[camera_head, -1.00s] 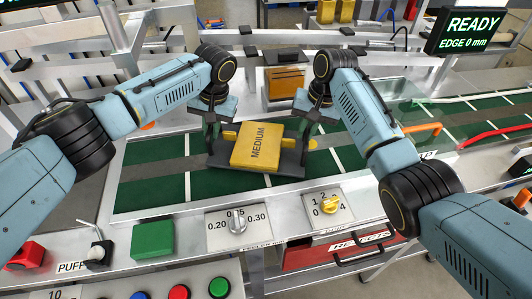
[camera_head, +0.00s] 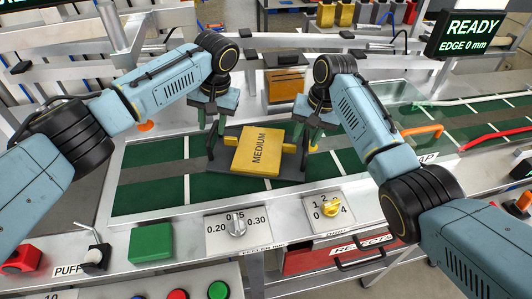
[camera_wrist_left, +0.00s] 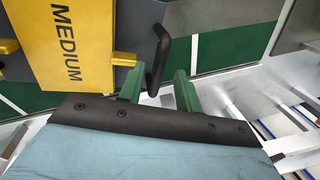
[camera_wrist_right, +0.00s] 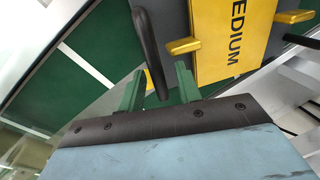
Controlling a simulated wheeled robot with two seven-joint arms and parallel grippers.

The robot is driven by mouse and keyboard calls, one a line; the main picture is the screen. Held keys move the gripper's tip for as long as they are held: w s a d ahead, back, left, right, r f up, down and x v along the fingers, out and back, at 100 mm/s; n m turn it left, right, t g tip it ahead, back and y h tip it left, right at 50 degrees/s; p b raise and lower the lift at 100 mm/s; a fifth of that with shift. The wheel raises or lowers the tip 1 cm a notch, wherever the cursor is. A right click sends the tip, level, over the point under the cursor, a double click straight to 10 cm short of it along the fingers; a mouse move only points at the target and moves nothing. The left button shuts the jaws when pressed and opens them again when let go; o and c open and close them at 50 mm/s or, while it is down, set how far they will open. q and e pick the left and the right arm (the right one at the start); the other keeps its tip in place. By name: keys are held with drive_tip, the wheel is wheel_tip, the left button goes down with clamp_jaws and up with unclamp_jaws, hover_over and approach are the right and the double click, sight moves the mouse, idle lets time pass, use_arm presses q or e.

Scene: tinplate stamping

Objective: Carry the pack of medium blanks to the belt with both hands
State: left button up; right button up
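The yellow pack of medium blanks (camera_head: 257,152), labelled MEDIUM, lies on a dark carrier (camera_head: 287,172) with an upright handle at each side. The carrier appears to rest on the green belt (camera_head: 150,178). My left gripper (camera_head: 211,124) is open at the carrier's left side; in the left wrist view the black handle (camera_wrist_left: 160,55) stands by its parted green fingers. My right gripper (camera_head: 307,134) is open at the right side; in the right wrist view the other handle (camera_wrist_right: 147,50) reaches between its parted fingers. The pack also shows in both wrist views (camera_wrist_left: 75,40) (camera_wrist_right: 232,38).
A metal panel with a feeler dial (camera_head: 237,227) and a yellow-knobbed dial (camera_head: 331,209) runs along the belt's front. A green block (camera_head: 151,244) stands front left. An orange-fronted box (camera_head: 285,87) stands behind. An orange bar (camera_head: 422,131) is at right.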

use_arm(q)
wheel_tip(320, 180, up, 8)
drive_tip(key=d, duration=0.1)
drive_tip(key=shift+d, duration=0.3)
use_arm(e)
wheel_tip(320, 180, up, 12)
drive_tip(key=d, duration=0.2)
drive_tip(key=shift+s+d, duration=0.15)
drive_tip(key=shift+d, duration=0.05)
use_arm(q)
drive_tip(key=shift+s, duration=0.1)
